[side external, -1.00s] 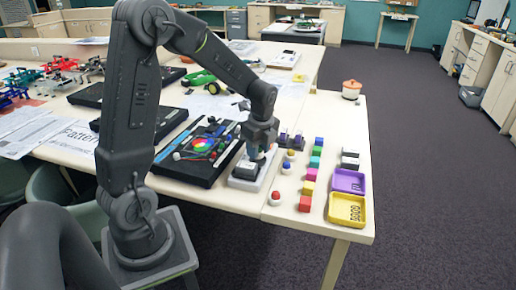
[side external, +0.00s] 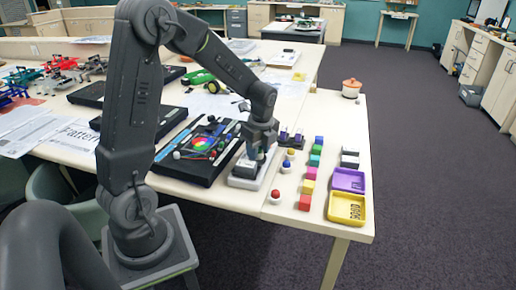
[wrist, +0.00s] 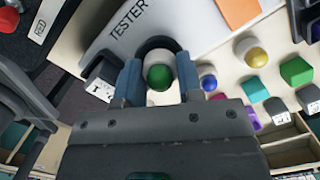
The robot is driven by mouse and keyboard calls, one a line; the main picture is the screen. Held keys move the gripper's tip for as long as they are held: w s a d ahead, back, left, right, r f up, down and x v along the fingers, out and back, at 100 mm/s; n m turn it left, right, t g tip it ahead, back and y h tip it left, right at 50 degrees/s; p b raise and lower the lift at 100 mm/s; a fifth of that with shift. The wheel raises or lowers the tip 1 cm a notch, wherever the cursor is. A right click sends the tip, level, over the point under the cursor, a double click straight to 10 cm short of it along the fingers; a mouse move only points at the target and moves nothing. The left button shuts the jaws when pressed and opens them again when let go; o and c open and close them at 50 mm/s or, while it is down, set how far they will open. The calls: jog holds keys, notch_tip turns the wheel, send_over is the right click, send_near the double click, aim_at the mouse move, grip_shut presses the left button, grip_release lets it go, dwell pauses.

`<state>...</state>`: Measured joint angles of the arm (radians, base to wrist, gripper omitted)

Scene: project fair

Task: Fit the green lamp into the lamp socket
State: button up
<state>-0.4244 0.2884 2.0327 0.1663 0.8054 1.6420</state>
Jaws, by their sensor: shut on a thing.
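The green lamp (wrist: 158,78), a green dome with a white part, is between the two blue fingertips of my gripper (wrist: 159,84) in the wrist view. My gripper (side external: 257,157) is shut on it, low over the tester in the side view. The white tester (wrist: 112,30) carries a dark rounded part (wrist: 156,42), which looks like the lamp socket's rim, right around the far side of the lamp. The lamp's lower end is hidden, so I cannot tell whether it is inside the socket. In the side view the fingers largely hide the lamp.
Blue (side external: 286,168), yellow (side external: 291,152) and red (side external: 276,196) lamps stand right of the tester. Several coloured cubes (side external: 309,187) line up beyond them, then a purple tray (side external: 348,180) and a yellow tray (side external: 346,208). A black board (side external: 205,150) lies to the left.

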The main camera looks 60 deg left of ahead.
jog(key=shift+f, duration=0.3)
jog(key=o, duration=0.9)
jog(key=shift+o, duration=0.4)
jog(key=shift+s, duration=0.1)
jog(key=shift+f, duration=0.1)
jog(key=shift+r, duration=0.2)
jog(key=shift+c, duration=0.3)
jog(key=shift+o, duration=1.4)
jog(key=shift+r, duration=3.4)
